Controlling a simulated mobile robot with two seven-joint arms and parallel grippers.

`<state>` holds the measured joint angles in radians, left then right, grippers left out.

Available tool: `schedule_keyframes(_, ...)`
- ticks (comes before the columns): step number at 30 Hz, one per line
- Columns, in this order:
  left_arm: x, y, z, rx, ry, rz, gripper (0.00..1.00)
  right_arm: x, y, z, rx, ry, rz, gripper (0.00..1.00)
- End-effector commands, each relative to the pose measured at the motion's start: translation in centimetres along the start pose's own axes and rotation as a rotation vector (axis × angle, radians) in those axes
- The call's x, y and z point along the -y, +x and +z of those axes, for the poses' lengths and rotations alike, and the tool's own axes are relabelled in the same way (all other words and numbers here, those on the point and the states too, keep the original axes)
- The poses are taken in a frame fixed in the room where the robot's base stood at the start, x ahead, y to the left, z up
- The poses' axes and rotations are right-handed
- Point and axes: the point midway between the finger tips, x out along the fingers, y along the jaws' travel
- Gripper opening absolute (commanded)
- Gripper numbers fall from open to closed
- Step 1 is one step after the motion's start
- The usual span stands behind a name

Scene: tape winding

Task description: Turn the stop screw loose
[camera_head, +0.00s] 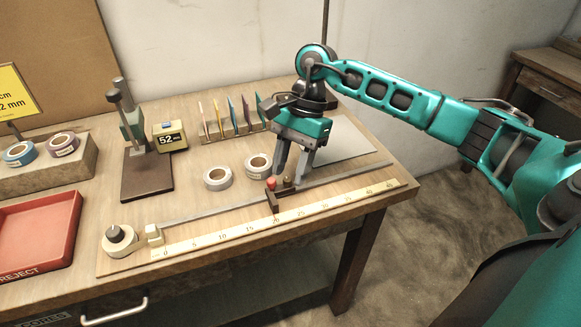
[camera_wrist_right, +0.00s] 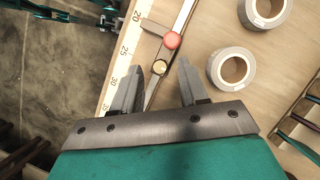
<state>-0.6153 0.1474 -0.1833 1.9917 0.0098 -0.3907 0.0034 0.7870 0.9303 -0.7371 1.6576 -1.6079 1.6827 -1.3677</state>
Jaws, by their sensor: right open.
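The stop is a dark block (camera_head: 273,201) on the metal rail, near the 20 mark of the scale. A red knob (camera_head: 271,184) sits on it, and a small brass round knob (camera_head: 288,182) stands just to its right; I cannot tell which is the stop screw. Both the red knob (camera_wrist_right: 172,40) and the brass knob (camera_wrist_right: 160,67) show in the right wrist view. My right gripper (camera_head: 289,178) is open, pointing down over the rail. Its fingertips lie on either side of the brass knob in the picture; contact cannot be told. My left gripper is not in view.
Two tape rolls (camera_head: 217,178) lie behind the rail. The ruler strip (camera_head: 237,229) runs along the front of the board. A tape spool (camera_head: 118,240) is at its left end. A red reject tray (camera_head: 40,236), a post stand (camera_head: 146,179) and a display (camera_head: 169,138) stand left.

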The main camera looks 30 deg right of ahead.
Motion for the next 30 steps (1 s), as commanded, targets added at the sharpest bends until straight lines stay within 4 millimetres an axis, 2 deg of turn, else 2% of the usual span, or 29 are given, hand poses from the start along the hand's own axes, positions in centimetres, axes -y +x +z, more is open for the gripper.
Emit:
schedule_keyframes(3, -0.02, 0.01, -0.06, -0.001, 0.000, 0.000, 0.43, -0.03, 0.57, 0.03, 0.001, 0.000, 0.001, 0.43)
schedule_keyframes(11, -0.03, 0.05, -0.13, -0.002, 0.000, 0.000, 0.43, -0.02, 0.62, 0.02, 0.001, 0.000, 0.000, 0.43)
schedule_keyframes(24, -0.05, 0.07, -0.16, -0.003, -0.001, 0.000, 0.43, -0.01, 0.57, 0.01, 0.001, 0.000, 0.000, 0.01)
schedule_keyframes(30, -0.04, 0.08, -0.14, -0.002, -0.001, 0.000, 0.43, -0.01, 0.56, 0.00, 0.000, 0.001, 0.000, 0.00)
